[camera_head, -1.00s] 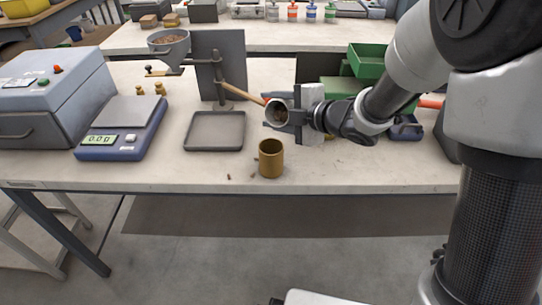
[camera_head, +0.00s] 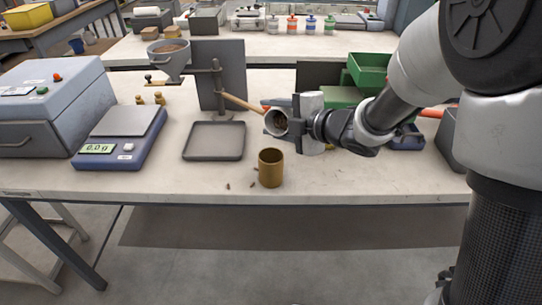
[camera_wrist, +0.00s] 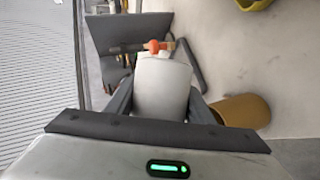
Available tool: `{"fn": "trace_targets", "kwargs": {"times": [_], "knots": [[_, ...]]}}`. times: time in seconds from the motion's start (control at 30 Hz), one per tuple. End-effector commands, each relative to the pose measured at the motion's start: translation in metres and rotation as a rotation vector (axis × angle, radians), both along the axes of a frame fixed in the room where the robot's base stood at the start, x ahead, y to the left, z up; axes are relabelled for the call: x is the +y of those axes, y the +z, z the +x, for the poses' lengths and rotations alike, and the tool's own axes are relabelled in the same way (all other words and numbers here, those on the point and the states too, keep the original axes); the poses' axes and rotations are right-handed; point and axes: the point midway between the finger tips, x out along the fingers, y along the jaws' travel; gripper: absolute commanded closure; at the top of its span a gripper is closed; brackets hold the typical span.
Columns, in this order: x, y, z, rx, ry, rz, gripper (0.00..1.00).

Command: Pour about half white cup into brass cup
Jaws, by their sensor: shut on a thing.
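My gripper (camera_head: 293,124) is shut on the white cup, holding it above the bench. The white cup (camera_wrist: 160,88) lies between the fingers in the wrist view. In the head view, the white cup (camera_head: 277,122) is tipped on its side, its mouth facing the camera and slightly left, with dark contents inside. The brass cup (camera_head: 271,169) stands upright on the bench, below and in front of the white cup, near the front edge. It also shows in the wrist view (camera_wrist: 243,110), right of the fingers. Its inside contents cannot be made out.
A few dark pellets (camera_head: 253,185) lie beside the brass cup. A grey tray (camera_head: 214,156) is left of it, then a scale (camera_head: 120,140) reading 0.0 g. Green bins (camera_head: 368,72) stand at the back right.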

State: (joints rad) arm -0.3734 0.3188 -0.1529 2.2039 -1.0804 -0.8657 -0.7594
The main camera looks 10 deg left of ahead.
Motion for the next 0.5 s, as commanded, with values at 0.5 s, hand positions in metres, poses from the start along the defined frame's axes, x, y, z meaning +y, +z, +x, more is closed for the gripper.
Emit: {"fn": "trace_targets", "kwargs": {"times": [0.5], "knots": [[0.0010,0.0012,-0.0021,-0.031,0.001,-0.006,0.77]]}}
